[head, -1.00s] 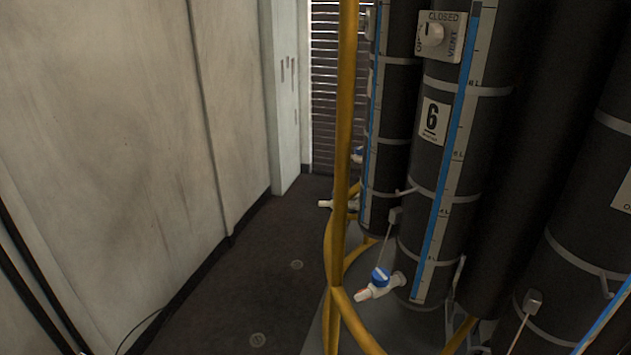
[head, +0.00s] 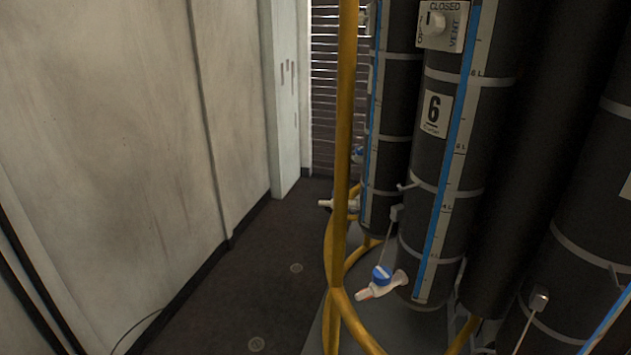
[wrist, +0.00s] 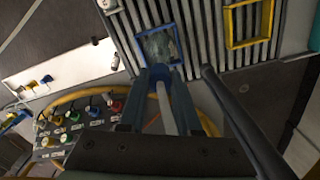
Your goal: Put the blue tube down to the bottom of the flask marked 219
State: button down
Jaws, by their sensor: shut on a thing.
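My gripper (wrist: 160,75) shows in the wrist view. Its two dark blue-grey fingers are closed around a slim pale grey rod-like thing (wrist: 167,108), which runs from between the fingertips back toward the camera. I cannot tell for sure whether this is the blue tube; it looks grey here. Beyond the fingertips is a blue square frame (wrist: 179,30) with a greyish, glassy-looking patch inside. No flask with the mark 219 can be made out in either view. The gripper is not in the head view.
A panel with coloured connectors (wrist: 83,122) and a yellow frame (wrist: 231,28) show in the wrist view.

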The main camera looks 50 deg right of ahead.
jog(key=shift+f, duration=0.3)
dwell(0.4)
grip_release()
dwell(0.5)
jog(key=shift+r+p, duration=3.05)
jog(key=shift+p, duration=0.2)
